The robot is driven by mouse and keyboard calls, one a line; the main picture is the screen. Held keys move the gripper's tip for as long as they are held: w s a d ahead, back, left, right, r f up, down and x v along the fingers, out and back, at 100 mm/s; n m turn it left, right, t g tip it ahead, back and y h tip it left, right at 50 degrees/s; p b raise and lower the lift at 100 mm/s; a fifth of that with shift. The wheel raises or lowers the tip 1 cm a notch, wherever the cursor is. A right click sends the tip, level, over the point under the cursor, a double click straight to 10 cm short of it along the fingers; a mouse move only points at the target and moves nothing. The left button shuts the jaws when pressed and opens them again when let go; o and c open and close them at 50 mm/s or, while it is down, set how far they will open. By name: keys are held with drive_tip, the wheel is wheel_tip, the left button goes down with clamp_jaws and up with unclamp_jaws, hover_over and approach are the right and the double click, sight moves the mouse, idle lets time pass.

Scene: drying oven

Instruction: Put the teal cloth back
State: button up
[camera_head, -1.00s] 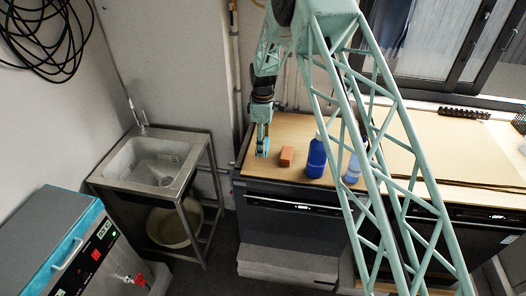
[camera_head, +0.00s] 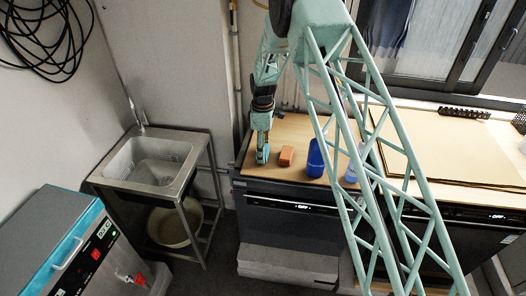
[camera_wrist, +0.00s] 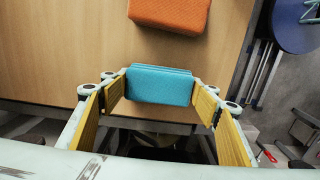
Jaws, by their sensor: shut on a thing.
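The teal cloth (camera_wrist: 160,85) is a folded block in the wrist view, near the front edge of the wooden counter. My gripper (camera_wrist: 160,97) has a yellow-padded finger at each end of the cloth and is shut on it. In the head view my gripper (camera_head: 262,155) points down at the left end of the counter, with the teal cloth (camera_head: 262,154) at its tips, left of an orange block. I cannot tell whether the cloth touches the counter.
The orange block (camera_head: 286,156) lies close by on the counter (camera_head: 290,130). A blue container (camera_head: 316,158) and a pale blue bottle (camera_head: 354,165) stand further right. A sink (camera_head: 152,165) is to the left, beyond a gap. Ovens (camera_head: 295,205) sit below the counter.

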drive_tip(key=o, duration=0.9)
drive_tip(key=shift+o, duration=0.2)
drive_tip(key=shift+r, duration=0.15)
wheel_tip(320, 180, up, 12)
idle(0.7)
